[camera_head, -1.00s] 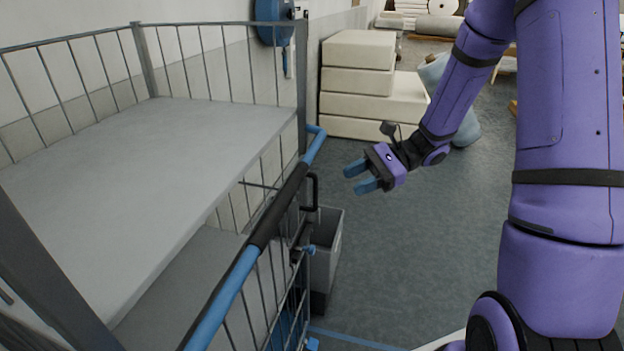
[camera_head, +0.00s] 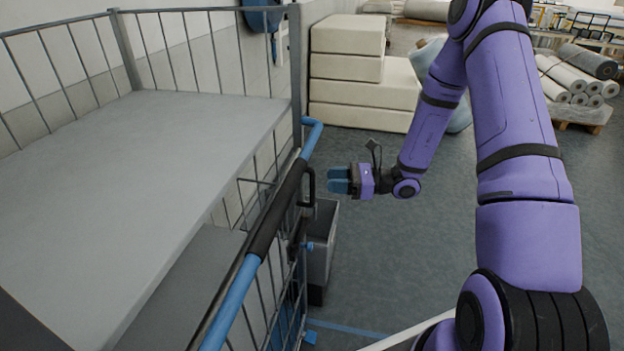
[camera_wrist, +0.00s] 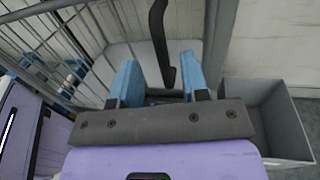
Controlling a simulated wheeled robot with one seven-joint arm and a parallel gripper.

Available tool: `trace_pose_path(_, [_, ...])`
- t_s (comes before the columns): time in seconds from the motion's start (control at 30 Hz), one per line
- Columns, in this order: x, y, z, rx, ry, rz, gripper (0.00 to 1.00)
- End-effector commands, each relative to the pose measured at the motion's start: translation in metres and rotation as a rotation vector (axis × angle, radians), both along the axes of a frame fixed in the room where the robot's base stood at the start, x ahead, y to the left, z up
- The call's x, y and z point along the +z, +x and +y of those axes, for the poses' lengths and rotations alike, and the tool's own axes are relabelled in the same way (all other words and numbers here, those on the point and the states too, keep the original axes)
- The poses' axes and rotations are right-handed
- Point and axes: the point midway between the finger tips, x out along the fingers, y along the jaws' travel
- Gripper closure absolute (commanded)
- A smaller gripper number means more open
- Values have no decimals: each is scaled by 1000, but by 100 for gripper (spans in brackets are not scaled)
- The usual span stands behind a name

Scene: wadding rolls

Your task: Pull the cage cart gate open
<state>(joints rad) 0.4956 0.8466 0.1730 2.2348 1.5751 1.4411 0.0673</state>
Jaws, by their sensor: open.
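The cage cart gate (camera_head: 283,290) is a wire-mesh panel with a blue top rail and a black grip sleeve (camera_head: 277,212). It stands along the right side of the cart and looks shut. A black handle (camera_head: 311,187) sticks out near its far end. My gripper (camera_head: 338,180) is just right of the handle, pointing left at it, open and empty. In the wrist view the black handle (camera_wrist: 160,45) hangs ahead, between the lines of the two blue fingertips (camera_wrist: 157,80). A small gap to the handle seems to remain, but its depth is hard to tell.
The cart's grey shelf (camera_head: 130,160) fills the left. A grey open bin (camera_head: 322,250) stands on the floor below my gripper, also in the wrist view (camera_wrist: 275,120). Cream foam blocks (camera_head: 360,75) are stacked behind. The floor to the right is clear, with rolls (camera_head: 575,75) farther off.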

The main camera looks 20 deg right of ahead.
Motion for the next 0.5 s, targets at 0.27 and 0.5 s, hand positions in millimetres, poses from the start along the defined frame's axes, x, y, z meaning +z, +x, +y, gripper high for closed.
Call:
trace_pose_path(0.27, [0, 16, 42, 3, 0, -1, 59])
trace_pose_path(0.5, [0, 23, 56, 2, 0, -1, 59])
